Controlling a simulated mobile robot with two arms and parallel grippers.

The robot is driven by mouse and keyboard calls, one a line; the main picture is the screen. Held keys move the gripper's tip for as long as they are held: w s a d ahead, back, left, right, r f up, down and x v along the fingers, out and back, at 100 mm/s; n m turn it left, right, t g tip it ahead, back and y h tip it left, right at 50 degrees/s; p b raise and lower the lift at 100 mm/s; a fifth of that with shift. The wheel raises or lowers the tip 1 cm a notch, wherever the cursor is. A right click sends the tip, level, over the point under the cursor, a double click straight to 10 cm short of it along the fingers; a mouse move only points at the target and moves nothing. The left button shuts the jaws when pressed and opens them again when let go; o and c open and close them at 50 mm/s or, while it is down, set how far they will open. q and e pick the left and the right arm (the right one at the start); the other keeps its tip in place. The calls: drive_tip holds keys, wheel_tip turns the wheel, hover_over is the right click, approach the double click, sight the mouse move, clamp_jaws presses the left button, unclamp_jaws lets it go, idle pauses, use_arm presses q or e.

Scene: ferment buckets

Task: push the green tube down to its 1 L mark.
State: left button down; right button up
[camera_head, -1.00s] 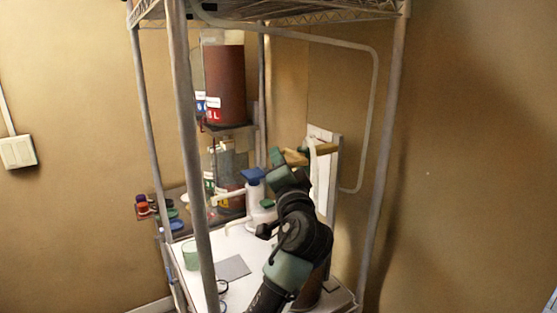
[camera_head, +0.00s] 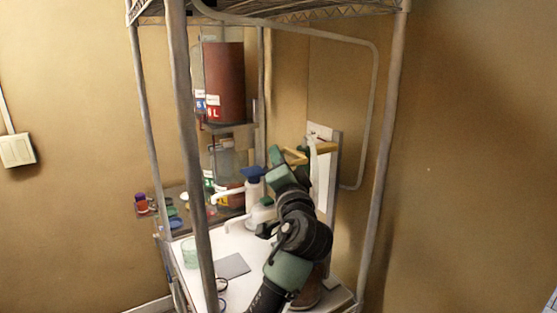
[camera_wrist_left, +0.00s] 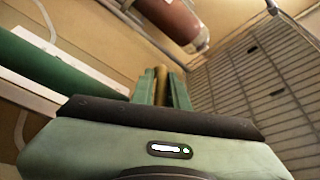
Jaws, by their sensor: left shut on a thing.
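My left gripper (camera_head: 287,160) is in the middle of the head view, in front of the rack's right side. Its green fingers are shut on a wooden bar (camera_head: 325,148), which also shows between the fingers in the left wrist view (camera_wrist_left: 161,82). In the wrist view a thick green cylinder (camera_wrist_left: 50,72) lies left of the fingers, apart from them; it may be the green tube, but I see no marks on it. A red-filled vessel (camera_head: 224,82) with blue and red labels stands on a raised shelf. A lower clear vessel (camera_head: 224,158) has red at its bottom. My right gripper is not in view.
Rack posts (camera_head: 193,150) stand in front of the worktop (camera_head: 206,262). White fittings with a blue top (camera_head: 255,174) stand behind my gripper. A pale upright board (camera_head: 333,175) is close on the right. A green cup (camera_head: 190,253) and small coloured caps (camera_head: 172,212) are at left.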

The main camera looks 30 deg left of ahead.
use_arm(q)
wheel_tip(320, 180, down, 13)
drive_tip(key=b, duration=0.9)
drive_tip(key=shift+b, duration=0.3)
drive_tip(key=c, duration=1.5)
unclamp_jaws()
drive_tip(key=shift+o, duration=0.2)
drive_tip(key=b+v, duration=0.2)
drive_tip(key=v, duration=0.5)
drive_tip(key=shift+s+d+b, duration=0.25)
drive_tip(key=shift+s+b, duration=0.05)
drive_tip(key=shift+b, duration=0.05)
